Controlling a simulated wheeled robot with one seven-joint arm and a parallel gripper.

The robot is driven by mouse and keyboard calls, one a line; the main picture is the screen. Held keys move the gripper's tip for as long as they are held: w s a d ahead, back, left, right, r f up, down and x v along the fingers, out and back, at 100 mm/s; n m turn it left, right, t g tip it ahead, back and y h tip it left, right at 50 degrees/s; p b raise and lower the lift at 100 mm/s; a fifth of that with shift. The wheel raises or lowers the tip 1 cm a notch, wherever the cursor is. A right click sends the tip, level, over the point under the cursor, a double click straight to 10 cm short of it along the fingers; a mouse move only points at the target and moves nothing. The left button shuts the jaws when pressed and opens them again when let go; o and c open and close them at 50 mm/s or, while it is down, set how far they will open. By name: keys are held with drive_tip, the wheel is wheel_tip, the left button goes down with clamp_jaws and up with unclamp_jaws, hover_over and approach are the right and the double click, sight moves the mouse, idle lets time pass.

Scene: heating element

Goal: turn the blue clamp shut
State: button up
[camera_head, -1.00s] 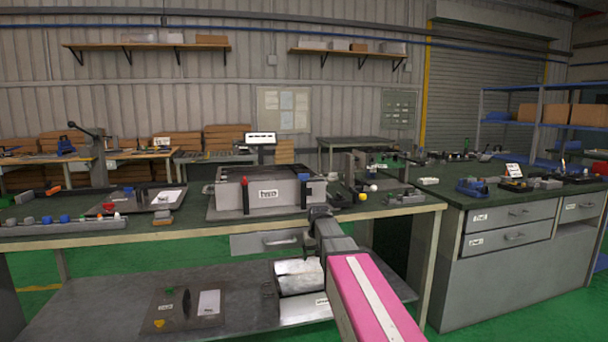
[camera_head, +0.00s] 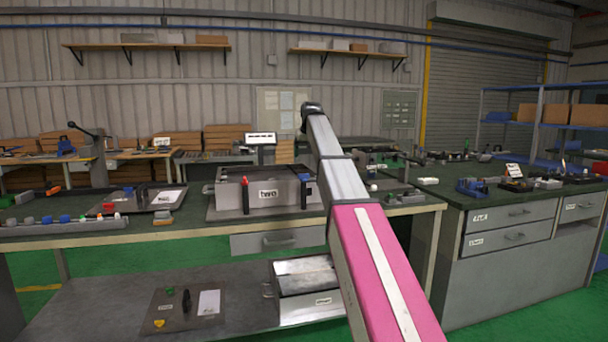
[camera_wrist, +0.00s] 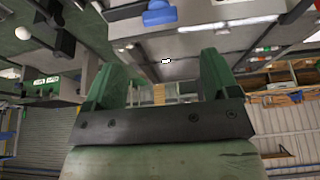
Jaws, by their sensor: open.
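A small blue part (camera_head: 303,177) shows on the right front corner of a labelled grey box (camera_head: 231,196) on the front bench; I cannot tell for certain that it is the clamp. In the wrist view a blue part (camera_wrist: 160,13) sits on a grey body at the top edge, partly cut off. My gripper (camera_wrist: 160,75) has two green fingers set wide apart with nothing between them. In the head view my arm reaches up past the box's right side; its fingers cannot be made out there. The fingers are apart from the blue part.
Left on the bench are a rail of small coloured parts (camera_head: 60,227) and a plate with a white card (camera_head: 165,197). A metal unit (camera_head: 305,285) and another plate (camera_head: 165,310) lie on the lower shelf. A drawer bench (camera_head: 515,245) stands at right. Space above the bench is open.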

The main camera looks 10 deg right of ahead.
drive_tip(key=x, duration=1)
drive_tip(key=shift+w+f, duration=0.25)
drive_tip(key=c, duration=1.3)
